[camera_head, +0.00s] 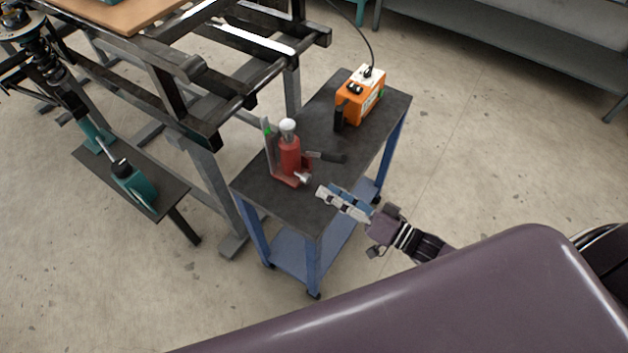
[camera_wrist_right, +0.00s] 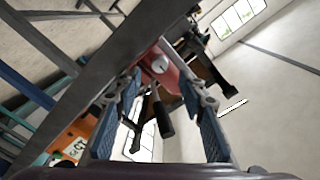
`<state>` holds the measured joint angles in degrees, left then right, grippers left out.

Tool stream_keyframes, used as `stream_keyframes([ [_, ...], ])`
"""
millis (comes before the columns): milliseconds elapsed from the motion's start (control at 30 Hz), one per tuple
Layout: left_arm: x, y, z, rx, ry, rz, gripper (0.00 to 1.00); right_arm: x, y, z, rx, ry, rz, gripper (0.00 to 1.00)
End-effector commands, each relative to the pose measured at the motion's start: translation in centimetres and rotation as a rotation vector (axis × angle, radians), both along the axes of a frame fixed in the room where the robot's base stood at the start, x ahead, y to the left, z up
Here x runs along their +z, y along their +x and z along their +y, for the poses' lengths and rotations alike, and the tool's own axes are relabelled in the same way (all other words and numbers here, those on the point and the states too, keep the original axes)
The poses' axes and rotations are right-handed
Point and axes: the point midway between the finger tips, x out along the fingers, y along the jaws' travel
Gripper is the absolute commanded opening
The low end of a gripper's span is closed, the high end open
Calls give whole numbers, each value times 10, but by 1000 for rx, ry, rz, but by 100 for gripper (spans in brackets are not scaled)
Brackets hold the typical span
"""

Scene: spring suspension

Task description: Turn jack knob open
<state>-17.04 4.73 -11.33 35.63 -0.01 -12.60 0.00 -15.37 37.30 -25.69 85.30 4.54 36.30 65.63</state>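The red bottle jack (camera_head: 290,157) stands upright on the black top of a small cart, with a black handle sticking out to its right. Its small silver knob (camera_head: 304,180) is low on the near right side. In the right wrist view the round metal knob (camera_wrist_right: 159,65) is ahead of my right gripper, at the red jack base. My right gripper (camera_head: 320,193) is beside the knob, just right of and below it. In the wrist view its blue-padded fingers are apart, with nothing held between them. My left gripper is out of view.
The cart (camera_head: 252,192) has blue legs and a lower shelf. An orange box (camera_head: 366,104) with a cable stands at its far end. A dark metal frame (camera_head: 215,160) is close on the left, with a teal tool (camera_head: 133,184) on a low plate. Floor right of the cart is clear.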

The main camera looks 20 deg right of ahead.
Motion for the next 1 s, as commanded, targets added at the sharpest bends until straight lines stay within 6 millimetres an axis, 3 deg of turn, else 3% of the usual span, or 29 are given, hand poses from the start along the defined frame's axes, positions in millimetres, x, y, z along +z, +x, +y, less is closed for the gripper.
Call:
stream_keyframes([
  [300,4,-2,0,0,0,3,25,1,38,27,0,1,-1,37],
  [667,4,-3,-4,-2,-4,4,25,0,44,32,1,0,1,37],
  [1000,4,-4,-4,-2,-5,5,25,0,44,32,1,0,1,3],
])
